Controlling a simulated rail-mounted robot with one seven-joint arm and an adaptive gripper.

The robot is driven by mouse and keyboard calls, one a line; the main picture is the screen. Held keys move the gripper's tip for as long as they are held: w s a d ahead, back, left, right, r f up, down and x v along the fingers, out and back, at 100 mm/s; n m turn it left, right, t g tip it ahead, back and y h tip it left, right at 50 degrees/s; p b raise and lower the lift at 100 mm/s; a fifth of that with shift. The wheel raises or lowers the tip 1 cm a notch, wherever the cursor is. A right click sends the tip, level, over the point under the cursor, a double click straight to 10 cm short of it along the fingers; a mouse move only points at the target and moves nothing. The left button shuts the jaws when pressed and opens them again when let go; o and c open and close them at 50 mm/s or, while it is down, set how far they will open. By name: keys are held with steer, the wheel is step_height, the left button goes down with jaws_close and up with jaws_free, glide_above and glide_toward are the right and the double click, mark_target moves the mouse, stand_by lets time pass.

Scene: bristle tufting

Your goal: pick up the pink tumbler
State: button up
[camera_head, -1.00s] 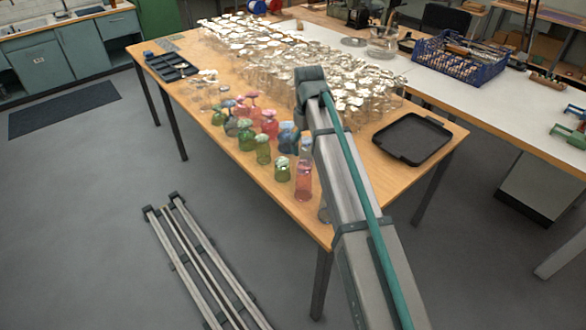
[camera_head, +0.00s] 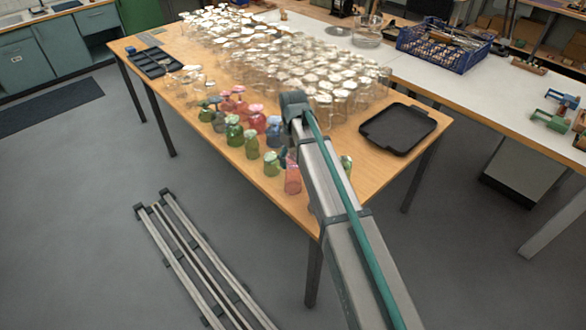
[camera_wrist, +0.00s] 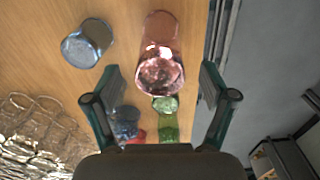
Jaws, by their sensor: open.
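The pink tumbler (camera_head: 292,178) stands near the front edge of the wooden table, partly beside my arm in the head view. In the wrist view the pink tumbler (camera_wrist: 160,55) lies ahead of my gripper (camera_wrist: 161,80), roughly centred between the two teal fingers. The fingers are spread apart and nothing is held. Its near end reaches about level with the fingertips in the picture; I cannot tell the true depth. In the head view my gripper is mostly hidden behind my arm.
A blue tumbler (camera_wrist: 88,43) stands left of the pink one in the wrist view. Green tumblers (camera_head: 271,164) and other coloured glasses stand close by in a row. Many clear glasses (camera_head: 290,65) crowd the table behind. A black tray (camera_head: 398,128) lies at the right.

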steer(key=shift+f, duration=1.1)
steer(key=c, duration=1.5)
steer(key=shift+r, duration=0.15)
